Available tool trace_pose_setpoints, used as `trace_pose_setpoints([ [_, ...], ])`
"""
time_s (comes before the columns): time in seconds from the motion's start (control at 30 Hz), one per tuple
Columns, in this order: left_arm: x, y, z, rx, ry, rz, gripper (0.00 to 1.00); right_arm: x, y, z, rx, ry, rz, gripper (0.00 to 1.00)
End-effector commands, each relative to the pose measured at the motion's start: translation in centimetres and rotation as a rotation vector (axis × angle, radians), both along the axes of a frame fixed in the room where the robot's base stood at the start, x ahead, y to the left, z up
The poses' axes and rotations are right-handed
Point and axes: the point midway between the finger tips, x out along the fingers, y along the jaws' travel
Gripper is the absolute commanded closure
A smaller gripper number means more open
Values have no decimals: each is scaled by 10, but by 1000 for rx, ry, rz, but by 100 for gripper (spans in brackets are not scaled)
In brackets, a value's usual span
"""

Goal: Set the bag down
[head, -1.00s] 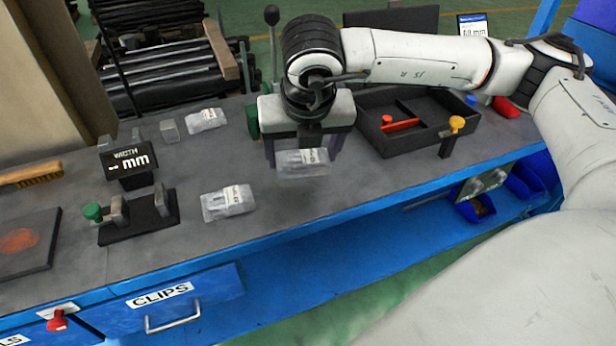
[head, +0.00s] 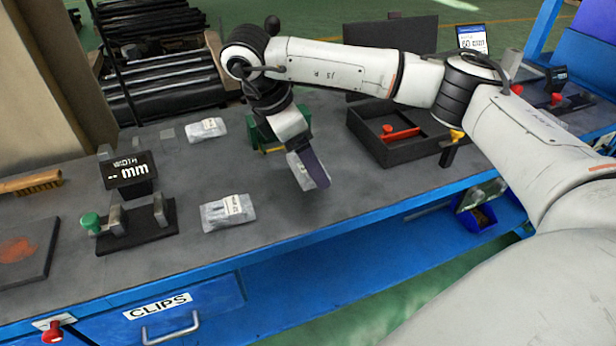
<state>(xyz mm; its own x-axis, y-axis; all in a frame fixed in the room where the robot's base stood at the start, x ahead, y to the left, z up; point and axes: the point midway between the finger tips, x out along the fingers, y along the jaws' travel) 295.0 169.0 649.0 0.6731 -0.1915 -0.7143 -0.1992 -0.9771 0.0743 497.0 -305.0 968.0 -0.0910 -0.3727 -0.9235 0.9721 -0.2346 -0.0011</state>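My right gripper (head: 312,172) hangs over the middle of the bench, on the arm that comes in from the right. It is shut on a clear bag (head: 298,168) with a white label. The bag is tilted and partly hidden by the near finger. Whether its lower edge touches the bench is hard to tell. Two similar bags lie flat on the bench: one front left of the gripper (head: 227,212), one further back (head: 206,129). My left gripper is not in view.
A black tray (head: 385,155) with a red part inside stands right of the gripper. A green object (head: 262,138) is just behind it. A width gauge (head: 130,172) and a black fixture (head: 150,222) stand left. Bare grey bench lies in front of the gripper.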

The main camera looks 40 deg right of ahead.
Motion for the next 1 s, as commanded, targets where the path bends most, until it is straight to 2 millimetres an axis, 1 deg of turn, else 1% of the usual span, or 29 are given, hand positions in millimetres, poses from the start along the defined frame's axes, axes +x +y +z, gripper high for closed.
trace_pose_setpoints([
  [0.2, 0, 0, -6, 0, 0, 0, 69, -1, 1, -32, 2, 2, 1, 57],
  [0.3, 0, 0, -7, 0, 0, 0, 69, 0, 0, -40, 1, 0, 1, 57],
  [0.6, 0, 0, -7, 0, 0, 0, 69, 0, 0, -42, 1, -2, 1, 57],
  [0.63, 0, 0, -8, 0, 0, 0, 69, 0, 0, -42, 1, -1, 1, 23],
  [0.73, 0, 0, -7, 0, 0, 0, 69, 0, 0, -42, 0, -1, 1, 6],
  [1.0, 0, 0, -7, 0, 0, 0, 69, 0, 0, -41, 0, -1, 1, 6],
])
